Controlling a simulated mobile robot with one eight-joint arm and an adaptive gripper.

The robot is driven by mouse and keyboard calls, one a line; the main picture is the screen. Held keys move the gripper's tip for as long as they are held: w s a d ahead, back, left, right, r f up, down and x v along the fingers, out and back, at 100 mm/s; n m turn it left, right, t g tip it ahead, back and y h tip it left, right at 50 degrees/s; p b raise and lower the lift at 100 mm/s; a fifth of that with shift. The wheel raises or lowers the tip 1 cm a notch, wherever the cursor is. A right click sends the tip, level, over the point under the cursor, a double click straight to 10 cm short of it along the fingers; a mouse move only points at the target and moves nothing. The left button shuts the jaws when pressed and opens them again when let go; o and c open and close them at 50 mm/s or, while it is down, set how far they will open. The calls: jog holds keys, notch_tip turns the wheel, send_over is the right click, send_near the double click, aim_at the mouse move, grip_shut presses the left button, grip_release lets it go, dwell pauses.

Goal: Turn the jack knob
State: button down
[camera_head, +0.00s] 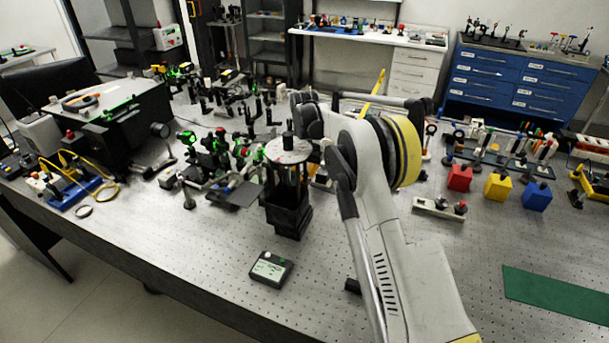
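A black jack-like stand (289,212) with a round silver top plate (288,151) stands upright near the middle of the bench. A small dark post rises from the plate. I cannot make out the jack knob; my arm covers the right side of the stand. My arm reaches in from the lower right and bends over beside the stand. The dark end of my arm, where my gripper (309,119) seems to be, is just above and right of the plate in the picture. Its fingers are not clear, and I cannot tell whether it touches the stand.
A small black box with a pale label (271,269) lies in front of the stand. Optics on posts (215,150) crowd the left and back. Red (459,178), yellow (497,187) and blue (537,196) blocks stand right. The bench's front left is clear.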

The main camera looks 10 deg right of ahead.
jog(key=shift+f, duration=0.1)
jog(key=c, duration=1.2)
grip_release()
